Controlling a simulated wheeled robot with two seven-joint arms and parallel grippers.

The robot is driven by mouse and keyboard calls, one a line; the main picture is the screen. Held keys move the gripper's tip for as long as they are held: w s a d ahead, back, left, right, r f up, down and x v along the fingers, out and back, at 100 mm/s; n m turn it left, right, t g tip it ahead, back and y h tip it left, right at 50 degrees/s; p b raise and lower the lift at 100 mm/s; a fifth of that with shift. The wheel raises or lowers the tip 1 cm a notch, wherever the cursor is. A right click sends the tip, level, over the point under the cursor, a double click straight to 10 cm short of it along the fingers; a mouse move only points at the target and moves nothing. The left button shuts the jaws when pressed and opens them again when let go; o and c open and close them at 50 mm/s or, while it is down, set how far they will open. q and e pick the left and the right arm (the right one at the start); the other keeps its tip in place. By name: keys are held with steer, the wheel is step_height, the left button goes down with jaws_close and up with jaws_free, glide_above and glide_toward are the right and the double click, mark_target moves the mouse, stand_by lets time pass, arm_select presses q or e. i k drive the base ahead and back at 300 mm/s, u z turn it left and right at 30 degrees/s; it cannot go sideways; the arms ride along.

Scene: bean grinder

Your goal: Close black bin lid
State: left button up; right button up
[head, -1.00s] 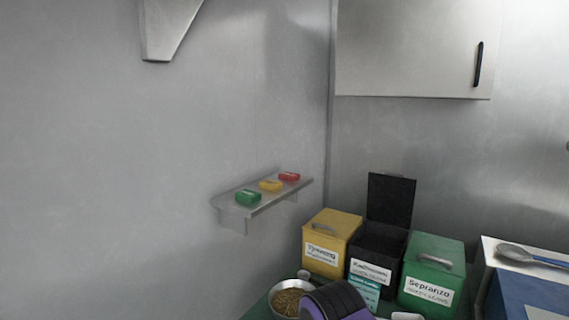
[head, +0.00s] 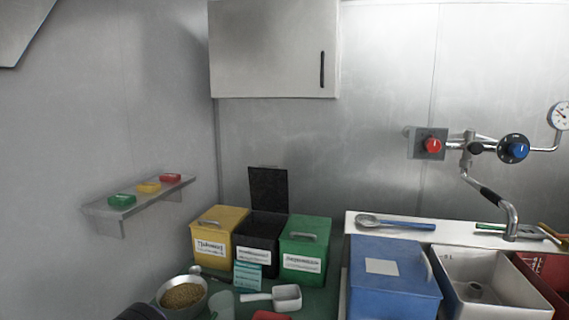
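The black bin (head: 258,250) stands between the yellow bin (head: 205,241) and the green bin (head: 306,261) at the back of the green counter. Its black lid (head: 268,190) is open and stands upright at the back of the bin. The yellow and green bins have their lids shut, with handles on top. A dark rounded shape at the bottom left edge may be part of my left arm. Neither of my grippers is in view.
A metal bowl of beans (head: 182,295), a white scoop (head: 284,298) and a teal card (head: 248,278) stand in front of the bins. A blue box (head: 391,275) and a sink (head: 483,281) are at the right. A wall cabinet (head: 273,48) hangs above.

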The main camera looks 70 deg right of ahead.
mark_target(268, 187)
steer(key=k, duration=0.5)
steer(key=z, duration=0.7)
